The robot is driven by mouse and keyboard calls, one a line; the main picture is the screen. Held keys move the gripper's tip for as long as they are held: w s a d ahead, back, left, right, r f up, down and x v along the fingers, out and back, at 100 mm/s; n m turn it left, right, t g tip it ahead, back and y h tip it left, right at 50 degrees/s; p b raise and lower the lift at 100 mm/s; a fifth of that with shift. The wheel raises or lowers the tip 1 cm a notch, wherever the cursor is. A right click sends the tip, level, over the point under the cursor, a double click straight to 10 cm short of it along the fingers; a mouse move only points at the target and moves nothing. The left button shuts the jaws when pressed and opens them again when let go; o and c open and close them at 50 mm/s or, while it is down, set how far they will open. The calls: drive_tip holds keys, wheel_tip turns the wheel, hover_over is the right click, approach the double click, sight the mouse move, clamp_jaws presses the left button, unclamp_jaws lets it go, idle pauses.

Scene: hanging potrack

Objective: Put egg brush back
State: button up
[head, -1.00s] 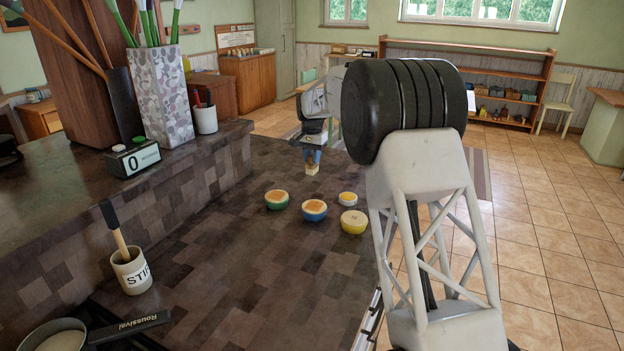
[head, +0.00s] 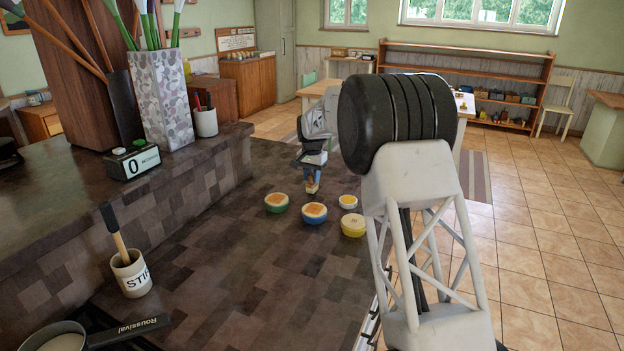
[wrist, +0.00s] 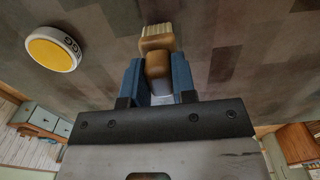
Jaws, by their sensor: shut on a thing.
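My gripper (head: 314,176) is shut on the egg brush, which has a brown wooden body and pale bristles. In the wrist view the brush (wrist: 157,50) sits between the blue fingers (wrist: 157,80), bristles pointing away from the gripper. In the head view the brush (head: 312,188) points down, just behind the bowls; I cannot tell whether its tip touches the counter. A small white bowl with yellow content (head: 347,201) stands to its right. In the wrist view this bowl (wrist: 52,50) is at the upper left, with lettering that looks like "EGG".
A green bowl (head: 276,203), a blue bowl (head: 314,213) and a yellow bowl (head: 353,225) stand close by on the dark tiled counter (head: 230,265). A "STIR" cup (head: 131,275) with a utensil and a pan (head: 55,338) are at the near left. The counter's middle is clear.

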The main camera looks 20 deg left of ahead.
drive_tip(key=shift+f, duration=0.45)
drive_tip(key=shift+f, duration=0.1)
drive_tip(key=o, duration=0.8)
drive_tip(key=shift+o, duration=0.2)
wheel_tip(320, 180, up, 12)
idle(1.1)
